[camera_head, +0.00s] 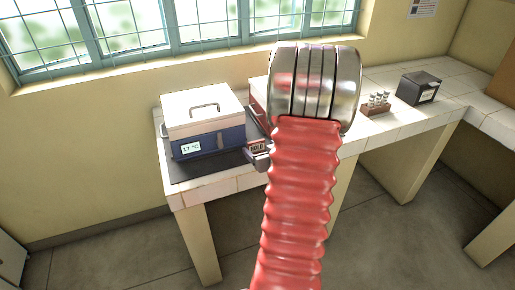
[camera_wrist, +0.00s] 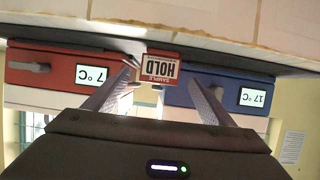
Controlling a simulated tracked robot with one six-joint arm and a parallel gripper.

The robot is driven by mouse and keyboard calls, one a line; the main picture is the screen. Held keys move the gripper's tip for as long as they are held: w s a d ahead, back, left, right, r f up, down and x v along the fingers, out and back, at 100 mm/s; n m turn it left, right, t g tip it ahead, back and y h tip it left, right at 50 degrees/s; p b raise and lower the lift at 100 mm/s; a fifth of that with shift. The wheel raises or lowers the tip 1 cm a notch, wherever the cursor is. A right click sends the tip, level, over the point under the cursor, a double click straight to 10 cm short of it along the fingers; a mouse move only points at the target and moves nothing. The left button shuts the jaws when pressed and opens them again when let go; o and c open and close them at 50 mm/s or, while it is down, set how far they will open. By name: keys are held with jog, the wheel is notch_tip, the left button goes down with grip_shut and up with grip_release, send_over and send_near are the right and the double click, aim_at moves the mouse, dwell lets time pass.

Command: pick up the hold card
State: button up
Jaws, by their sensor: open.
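The hold card (camera_wrist: 160,68) is a small red-and-white card reading "SAMPLE HOLD", upside down in the wrist view. It stands between the red and blue incubators near the bench edge. My gripper (camera_wrist: 161,78) is open, with one finger on each side of the card in the picture. I cannot tell whether the fingers touch it.
The blue incubator (camera_head: 208,141) reads 17 °C and has a white lid. The red incubator (camera_wrist: 55,68) reads 7 °C and is mostly hidden behind my arm in the head view. A vial rack (camera_head: 376,108) and a black box (camera_head: 418,88) stand farther right on the tiled bench (camera_head: 230,186).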

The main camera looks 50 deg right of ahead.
aim_at(257, 144)
jog(key=shift+x, duration=2.6)
jog(key=shift+d+r, duration=0.1)
jog(key=shift+c, duration=0.6)
jog(key=c, duration=1)
jog(key=shift+r, duration=0.15)
notch_tip(257, 144, up, 18)
jog(key=shift+f, duration=0.15)
